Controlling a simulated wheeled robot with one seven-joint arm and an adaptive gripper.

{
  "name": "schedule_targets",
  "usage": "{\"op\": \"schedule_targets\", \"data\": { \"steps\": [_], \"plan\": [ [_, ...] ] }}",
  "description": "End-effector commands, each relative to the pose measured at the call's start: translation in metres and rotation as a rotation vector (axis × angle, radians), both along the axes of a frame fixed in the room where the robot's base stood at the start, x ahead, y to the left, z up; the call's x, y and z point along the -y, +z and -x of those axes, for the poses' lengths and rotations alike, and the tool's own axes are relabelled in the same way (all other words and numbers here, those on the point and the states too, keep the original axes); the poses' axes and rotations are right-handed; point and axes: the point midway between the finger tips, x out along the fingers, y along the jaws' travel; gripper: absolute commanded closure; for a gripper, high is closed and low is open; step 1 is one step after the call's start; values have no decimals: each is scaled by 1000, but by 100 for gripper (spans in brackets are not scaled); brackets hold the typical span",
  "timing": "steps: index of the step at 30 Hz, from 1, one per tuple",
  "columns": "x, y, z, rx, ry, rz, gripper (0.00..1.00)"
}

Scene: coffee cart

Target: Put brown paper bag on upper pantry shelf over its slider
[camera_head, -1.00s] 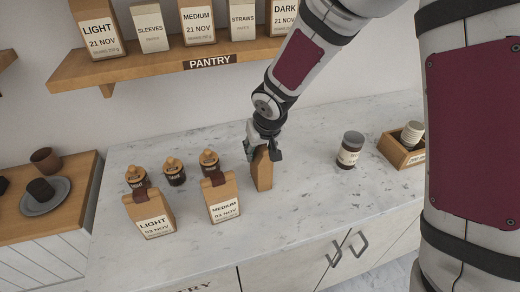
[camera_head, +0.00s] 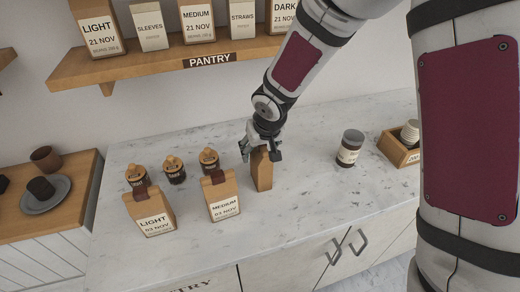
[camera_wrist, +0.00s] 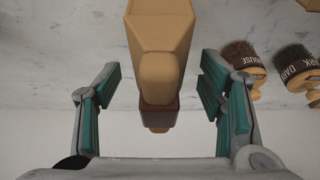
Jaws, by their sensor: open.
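A brown paper bag (camera_head: 262,172) stands upright on the marble counter, seen from its narrow side, so any label is hidden. My gripper (camera_head: 260,152) is open above it, with a finger to either side of its top. In the wrist view the bag (camera_wrist: 158,60) lies between the open fingers (camera_wrist: 158,95), with clear gaps on both sides. The pantry shelf (camera_head: 145,69) is on the wall at upper left, with a PANTRY label (camera_head: 209,61) on its front edge. I cannot make out a slider.
Labelled LIGHT (camera_head: 153,216) and MEDIUM (camera_head: 222,199) bags and several small jars (camera_head: 173,170) stand left of the bag. A dark jar (camera_head: 349,148) and wooden box (camera_head: 398,150) stand right. Bags and cartons line the shelf; the DARK bag (camera_head: 284,18) is near my arm.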

Motion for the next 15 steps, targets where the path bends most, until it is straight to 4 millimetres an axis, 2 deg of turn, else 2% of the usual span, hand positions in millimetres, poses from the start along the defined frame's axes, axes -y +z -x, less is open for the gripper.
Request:
{"op": "schedule_targets", "data": {
  "steps": [15],
  "plan": [
    [11, 90, 35, 4, -4, 0, 37]
  ]
}}
